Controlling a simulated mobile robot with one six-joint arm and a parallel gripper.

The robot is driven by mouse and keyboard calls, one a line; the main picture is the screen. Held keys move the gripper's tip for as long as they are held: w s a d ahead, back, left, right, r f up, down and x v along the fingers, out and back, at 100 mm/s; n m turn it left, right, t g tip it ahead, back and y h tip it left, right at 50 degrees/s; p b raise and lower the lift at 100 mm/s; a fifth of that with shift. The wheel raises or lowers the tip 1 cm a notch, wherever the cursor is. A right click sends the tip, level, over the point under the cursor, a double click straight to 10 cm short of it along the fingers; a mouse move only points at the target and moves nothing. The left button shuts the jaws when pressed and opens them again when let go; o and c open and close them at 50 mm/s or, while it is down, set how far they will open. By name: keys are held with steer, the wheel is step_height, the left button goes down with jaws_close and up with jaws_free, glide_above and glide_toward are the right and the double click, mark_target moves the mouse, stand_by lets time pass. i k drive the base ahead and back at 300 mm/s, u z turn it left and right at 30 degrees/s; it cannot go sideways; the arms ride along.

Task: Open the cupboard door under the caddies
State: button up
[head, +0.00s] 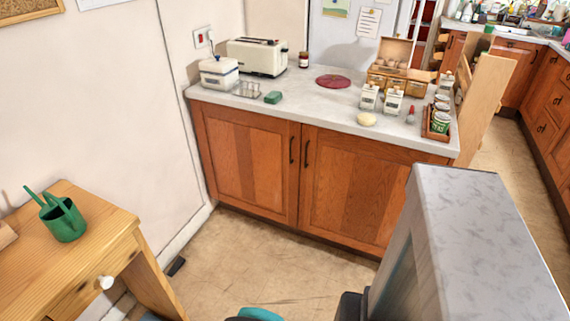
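A wooden cupboard under the pale worktop (300,107) has two doors, both shut. The left door (235,160) has a dark handle (291,150) near its right edge. The right door (350,190) has a dark handle (306,153) near its left edge. Above the right door stand two pale cartons with dark labels (369,97) and a wooden tray (426,131) of several small tins (440,122). I cannot tell for sure which of these are the caddies. My gripper is not in view.
A tall grey block with a marbled top (480,220) stands in the right foreground, hiding the floor behind it. A wooden table (100,235) with a green watering can (62,220) is at left. Bare floor (270,255) lies before the cupboard. A toaster (257,57) stands on the worktop.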

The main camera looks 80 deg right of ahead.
mark_target(352, 194)
steer(key=u, duration=0.4)
steer(key=k, duration=1.85)
steer(key=z, duration=0.3)
steer(key=i, duration=0.95)
steer(key=u, duration=0.05)
